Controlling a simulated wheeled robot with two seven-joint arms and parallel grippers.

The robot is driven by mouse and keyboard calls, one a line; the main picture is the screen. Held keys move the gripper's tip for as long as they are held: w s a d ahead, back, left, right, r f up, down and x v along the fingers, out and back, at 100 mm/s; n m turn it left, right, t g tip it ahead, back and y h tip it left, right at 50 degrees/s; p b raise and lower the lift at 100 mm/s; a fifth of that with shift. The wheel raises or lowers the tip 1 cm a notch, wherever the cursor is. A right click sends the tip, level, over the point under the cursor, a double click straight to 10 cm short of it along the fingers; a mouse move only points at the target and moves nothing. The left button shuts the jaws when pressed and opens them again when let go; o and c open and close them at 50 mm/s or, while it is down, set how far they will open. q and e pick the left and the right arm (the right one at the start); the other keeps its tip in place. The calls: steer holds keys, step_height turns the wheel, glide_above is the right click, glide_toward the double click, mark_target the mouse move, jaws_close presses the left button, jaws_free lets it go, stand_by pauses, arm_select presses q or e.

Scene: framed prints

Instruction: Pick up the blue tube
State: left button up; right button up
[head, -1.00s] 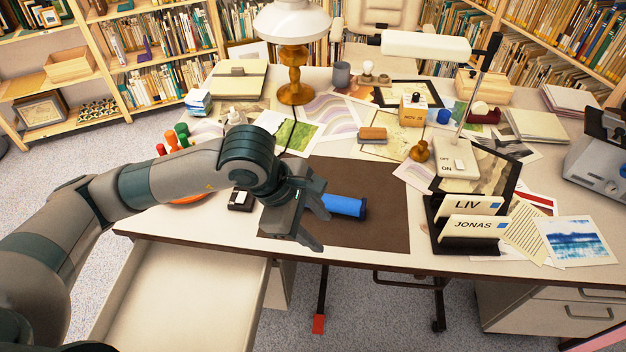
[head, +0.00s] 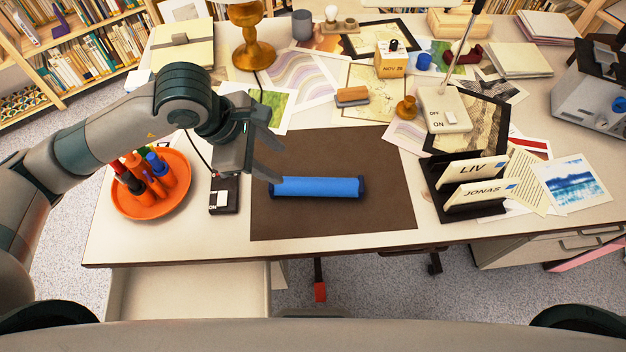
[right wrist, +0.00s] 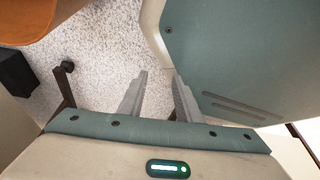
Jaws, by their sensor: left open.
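The blue tube (head: 318,187) lies on its side on the brown desk mat (head: 340,222), running left to right, with dark end caps. In the head view my left gripper (head: 271,148) is open and empty, above and just left of the tube's left end. Its lower finger shows close to that end; I cannot tell whether they touch. My right gripper (right wrist: 160,74) shows in the right wrist view with its fingers apart and nothing between them, over the speckled floor.
An orange tray (head: 130,204) of upright colored tubes stands left of the mat, beside a small black switch box (head: 223,195). A letter holder (head: 470,205) stands right of the mat. Prints, a calendar block (head: 392,66) and a lamp base (head: 443,110) crowd behind. The mat's front is clear.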

arm_select(q)
steer(key=shift+s, duration=0.1)
steer(key=p, duration=0.3)
glide_toward(308, 184)
steer(key=x, duration=0.4)
steer(key=shift+s+d+p, duration=0.1)
steer(key=shift+p, duration=0.2)
steer(key=shift+d+f, duration=0.1)
steer(key=shift+f, duration=0.35)
arm_select(e)
steer(key=s+d+g, duration=0.2)
steer(key=s+d, duration=0.1)
steer(key=s, duration=0.6)
steer(key=shift+s+d+r+g+h, duration=0.25)
steer(key=shift+d+r+g+h, duration=0.1)
steer(key=shift+g+h, duration=0.05)
arm_select(q)
steer(key=shift+w+p+x, duration=0.2)
steer(key=shift+p+x, duration=0.6)
steer(key=shift+x, duration=0.1)
steer(key=shift+p+x, duration=0.5)
steer(key=shift+x, duration=1.2)
arm_select(e)
step_height(308, 184, up, 2)
steer(key=shift+r, duration=0.25)
